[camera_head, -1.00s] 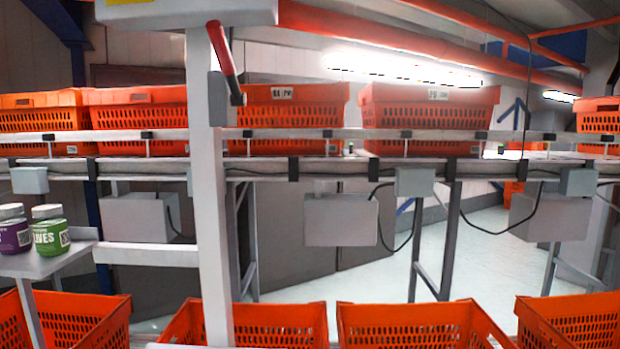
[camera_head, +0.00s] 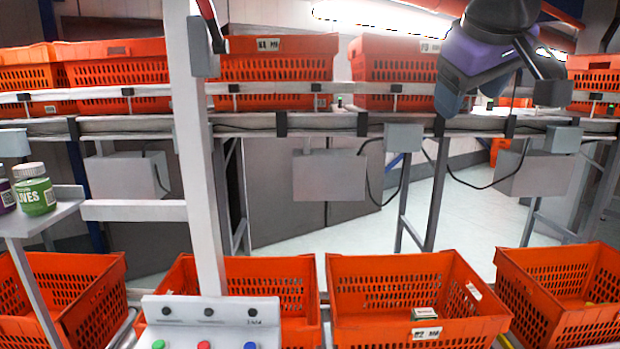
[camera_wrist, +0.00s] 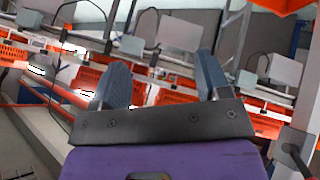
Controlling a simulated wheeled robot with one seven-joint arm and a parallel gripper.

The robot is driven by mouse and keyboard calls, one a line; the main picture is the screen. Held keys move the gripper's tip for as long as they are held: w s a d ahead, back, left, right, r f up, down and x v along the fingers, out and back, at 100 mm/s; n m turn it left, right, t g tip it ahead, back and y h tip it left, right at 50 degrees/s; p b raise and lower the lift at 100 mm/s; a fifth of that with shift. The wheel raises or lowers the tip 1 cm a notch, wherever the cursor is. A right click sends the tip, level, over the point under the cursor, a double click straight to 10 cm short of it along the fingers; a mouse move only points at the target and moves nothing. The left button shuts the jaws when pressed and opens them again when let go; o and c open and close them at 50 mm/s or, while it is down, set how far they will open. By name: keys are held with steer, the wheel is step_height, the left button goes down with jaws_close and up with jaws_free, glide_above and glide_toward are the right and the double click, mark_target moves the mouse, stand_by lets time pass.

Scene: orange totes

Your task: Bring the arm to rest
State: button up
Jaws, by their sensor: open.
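My gripper (camera_wrist: 163,85) shows in the wrist view with its two grey-blue fingers spread apart and nothing between them. In the head view my gripper (camera_head: 455,98) is at the upper right, in front of the upper conveyor and its totes. Its purple body and dark wrist are visible, with the fingers angled down and to the left. It looks tilted in the wrist view, where the surroundings appear turned over.
Orange totes (camera_head: 415,325) line the lower row; one holds a small box (camera_head: 424,313). More totes (camera_head: 275,45) stand on the upper conveyor (camera_head: 330,122). A white post (camera_head: 190,150) rises left of centre. A green jar (camera_head: 36,190) stands on a shelf at left.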

steer(key=s+d+f+m+g+y, duration=0.1)
steer(key=s+d+f+m, duration=0.1)
steer(key=s+d+f, duration=0.2)
steer(key=s+d+f+m+g, duration=0.1)
steer(key=s+d+f, duration=0.4)
steer(key=s+f, duration=0.5)
step_height(320, 180, down, 4)
steer(key=shift+s+r+m+g+y, duration=0.25)
steer(key=shift+m+g+y, duration=0.15)
steer(key=shift+m, duration=0.2)
steer(key=shift+a, duration=0.1)
